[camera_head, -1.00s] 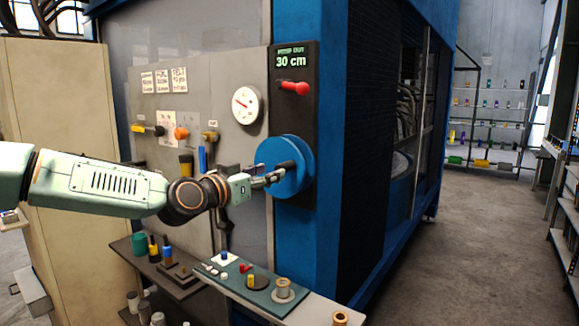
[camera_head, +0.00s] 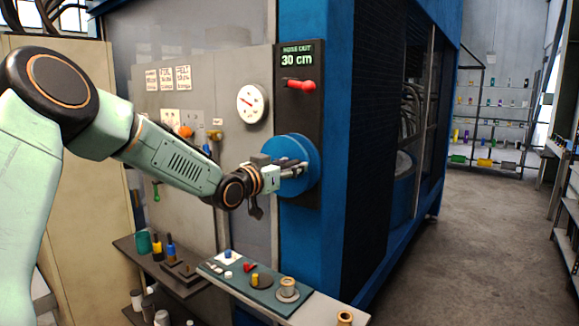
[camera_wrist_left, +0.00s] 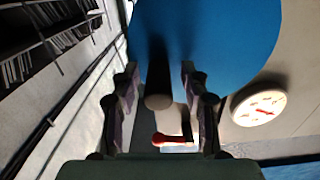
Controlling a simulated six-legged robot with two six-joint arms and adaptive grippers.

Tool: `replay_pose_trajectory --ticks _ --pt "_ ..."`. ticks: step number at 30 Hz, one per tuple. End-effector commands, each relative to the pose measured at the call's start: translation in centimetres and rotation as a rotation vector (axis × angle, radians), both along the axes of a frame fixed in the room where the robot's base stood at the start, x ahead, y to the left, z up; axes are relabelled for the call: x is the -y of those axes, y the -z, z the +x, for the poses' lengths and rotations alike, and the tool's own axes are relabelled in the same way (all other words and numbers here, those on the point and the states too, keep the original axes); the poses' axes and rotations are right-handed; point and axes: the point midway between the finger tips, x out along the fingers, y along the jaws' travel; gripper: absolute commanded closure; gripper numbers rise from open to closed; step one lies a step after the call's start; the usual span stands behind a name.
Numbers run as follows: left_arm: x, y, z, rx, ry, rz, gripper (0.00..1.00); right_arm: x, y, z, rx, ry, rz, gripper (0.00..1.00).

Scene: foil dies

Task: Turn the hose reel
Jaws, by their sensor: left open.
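The hose reel (camera_head: 312,158) is a blue disc on a dark panel of the blue cabinet. It fills the top of the left wrist view (camera_wrist_left: 228,35). The display (camera_head: 297,55) above it reads "HOSE OUT 30 cm". My left gripper (camera_head: 291,168) is at the front of the reel and hides part of it. In the left wrist view, the open fingers (camera_wrist_left: 160,82) stand on either side of the reel's round-ended handle (camera_wrist_left: 158,101), with visible gaps. I cannot tell how deep the handle sits between them. My right gripper is not in view.
A red lever (camera_head: 300,86) and a white gauge (camera_head: 251,103) are above the reel. Below is a shelf (camera_head: 335,309) with a green mat (camera_head: 235,283) holding small parts and spools. The aisle floor (camera_head: 455,250) at right is clear.

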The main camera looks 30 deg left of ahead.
Motion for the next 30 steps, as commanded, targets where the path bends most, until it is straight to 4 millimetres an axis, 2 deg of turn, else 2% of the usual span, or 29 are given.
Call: replay_pose_trajectory --ticks 8,23,30 --pt "-0.01 -0.02 0.07 0.001 0.000 0.000 0.56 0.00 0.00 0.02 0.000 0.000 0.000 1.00" --pt "-0.02 -0.03 0.06 0.001 0.000 0.001 0.98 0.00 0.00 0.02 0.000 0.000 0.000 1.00" --pt "-0.02 -0.05 0.05 0.002 0.000 0.001 1.00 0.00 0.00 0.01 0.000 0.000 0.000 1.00"
